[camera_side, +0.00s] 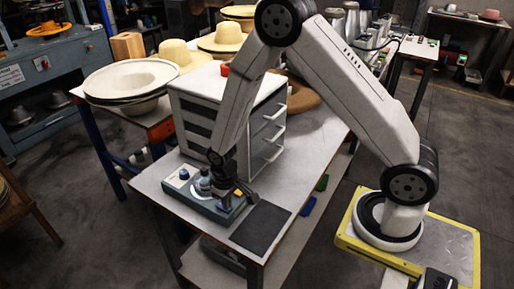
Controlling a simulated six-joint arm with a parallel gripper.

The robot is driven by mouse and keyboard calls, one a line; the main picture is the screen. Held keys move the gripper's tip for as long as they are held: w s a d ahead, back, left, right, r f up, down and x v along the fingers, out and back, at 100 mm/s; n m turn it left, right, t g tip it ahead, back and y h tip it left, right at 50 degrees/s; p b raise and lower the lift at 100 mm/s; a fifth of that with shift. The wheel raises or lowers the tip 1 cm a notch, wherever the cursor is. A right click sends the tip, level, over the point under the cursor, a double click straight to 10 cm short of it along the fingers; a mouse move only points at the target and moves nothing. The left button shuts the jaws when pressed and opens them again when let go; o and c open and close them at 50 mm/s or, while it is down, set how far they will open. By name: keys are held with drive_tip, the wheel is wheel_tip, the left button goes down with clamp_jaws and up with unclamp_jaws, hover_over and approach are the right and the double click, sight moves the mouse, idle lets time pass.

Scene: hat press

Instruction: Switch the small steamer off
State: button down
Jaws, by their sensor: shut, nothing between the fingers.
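The small steamer (180,184) appears to be the low grey-and-teal unit at the near left end of the table, with a light top panel, a small knob or button near its left end and a dark rounded fitting (203,184) on top. My gripper (246,199) is shut and empty. It points down at the right part of the unit, very close above it. I cannot tell whether it touches. My wrist hides part of the unit's top, and the switch is too small to make out clearly.
A black mat (262,228) lies right of the unit near the table's front edge. A white drawer cabinet (268,125) with handles stands just behind my wrist. Stacked hats (130,80) fill a table at left.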

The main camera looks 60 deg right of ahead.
drive_tip(key=shift+r, duration=3.4)
drive_tip(key=shift+r, duration=0.15)
drive_tip(key=s+d+r+t, duration=0.2)
drive_tip(key=s+d+r, duration=0.1)
drive_tip(key=s+r, duration=0.5)
drive_tip(key=shift+s+t, duration=0.3)
drive_tip(key=shift+s, duration=0.65)
